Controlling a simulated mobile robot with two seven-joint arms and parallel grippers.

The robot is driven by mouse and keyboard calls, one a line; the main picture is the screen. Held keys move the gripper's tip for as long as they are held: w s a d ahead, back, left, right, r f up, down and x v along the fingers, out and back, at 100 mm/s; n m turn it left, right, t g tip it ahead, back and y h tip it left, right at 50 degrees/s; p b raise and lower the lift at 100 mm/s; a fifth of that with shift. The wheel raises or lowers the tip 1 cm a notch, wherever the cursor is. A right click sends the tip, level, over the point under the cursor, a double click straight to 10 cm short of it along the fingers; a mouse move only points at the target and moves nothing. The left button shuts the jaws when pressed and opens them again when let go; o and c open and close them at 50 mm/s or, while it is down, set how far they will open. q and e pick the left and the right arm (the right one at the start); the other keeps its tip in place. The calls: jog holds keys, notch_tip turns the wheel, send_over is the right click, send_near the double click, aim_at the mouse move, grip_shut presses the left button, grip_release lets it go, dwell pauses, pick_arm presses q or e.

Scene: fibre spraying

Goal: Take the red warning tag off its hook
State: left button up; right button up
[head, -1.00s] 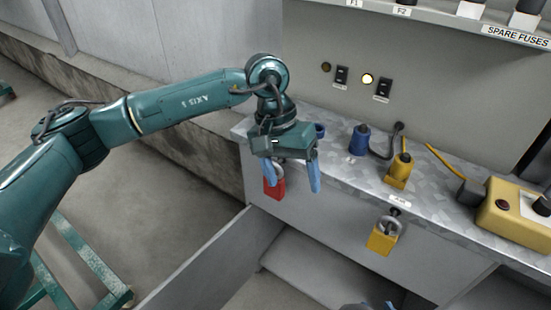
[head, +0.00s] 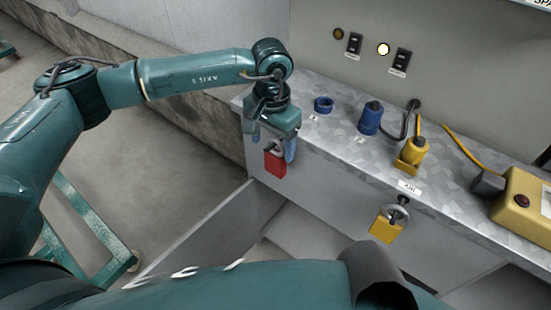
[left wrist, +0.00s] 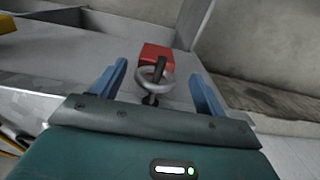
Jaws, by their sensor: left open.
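The red warning tag (head: 275,164) hangs by a metal ring from a dark hook on the front face of the grey bench, near its left end. In the left wrist view the red tag (left wrist: 155,52), its ring (left wrist: 138,82) and the dark hook (left wrist: 160,68) lie between the blue fingers. My left gripper (head: 273,148) is open, with one finger on each side of the ring and hook; gaps show on both sides in the wrist view. Part of the ring is hidden behind the gripper in the head view. My right gripper is not in view.
A yellow tag (head: 385,229) hangs from another hook to the right. A blue ring socket (head: 323,104), a blue plug (head: 370,118), a yellow plug (head: 412,155) and a yellow control box (head: 527,207) stand on the bench top (head: 345,140). An open grey panel (head: 200,232) stands below.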

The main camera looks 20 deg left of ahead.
aim_at(276, 156)
pick_arm(q)
jog(key=f, duration=0.4)
jog(key=shift+w+d+f+p, duration=0.2)
jog(key=shift+w+d+p, duration=0.1)
jog(key=c, duration=1)
jog(key=shift+r, duration=0.1)
